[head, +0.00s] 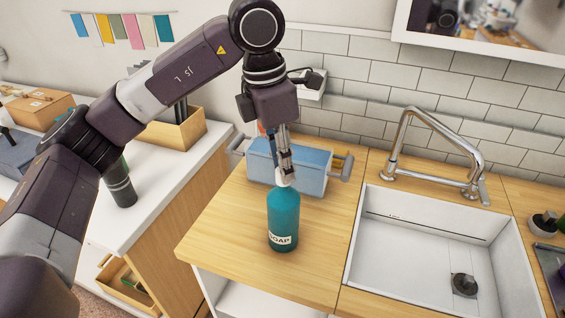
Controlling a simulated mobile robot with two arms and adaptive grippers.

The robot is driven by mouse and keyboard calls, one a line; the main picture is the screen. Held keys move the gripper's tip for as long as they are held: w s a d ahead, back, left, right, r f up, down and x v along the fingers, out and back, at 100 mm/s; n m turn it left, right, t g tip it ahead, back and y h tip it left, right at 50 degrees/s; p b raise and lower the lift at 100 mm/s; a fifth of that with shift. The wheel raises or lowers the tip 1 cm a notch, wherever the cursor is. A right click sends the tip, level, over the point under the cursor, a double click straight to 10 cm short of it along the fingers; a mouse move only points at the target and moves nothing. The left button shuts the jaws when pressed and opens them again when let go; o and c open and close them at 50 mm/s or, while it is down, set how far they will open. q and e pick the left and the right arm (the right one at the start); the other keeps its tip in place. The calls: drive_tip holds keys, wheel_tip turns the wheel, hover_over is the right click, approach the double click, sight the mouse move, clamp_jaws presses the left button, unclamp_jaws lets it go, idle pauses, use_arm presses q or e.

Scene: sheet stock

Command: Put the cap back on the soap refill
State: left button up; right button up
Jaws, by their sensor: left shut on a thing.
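The soap refill (283,220) is a teal bottle with a white label reading "SOAP". It stands upright on the wooden counter, left of the sink. A small white cap (282,180) is at the top of the bottle, directly below my left gripper (286,172). The left gripper points down and is shut on the cap. The cap looks in line with the bottle's neck, but I cannot tell whether it is seated or just above it. The fingers partly hide the cap. My right gripper is not in view.
A blue box with grey side handles (318,172) stands close behind the bottle. A white sink (430,245) with a chrome faucet (418,145) is to the right. The counter front left of the bottle is clear. A wooden box (172,137) stands on the white counter at left.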

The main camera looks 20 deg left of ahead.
use_arm(q)
drive_tip(key=shift+f+b, duration=0.3)
drive_tip(key=o, duration=0.8)
drive_tip(key=shift+o, duration=1.4)
drive_tip(key=shift+r, duration=0.1)
drive_tip(key=shift+r+p, duration=2.4)
drive_tip(key=shift+r, duration=1.05)
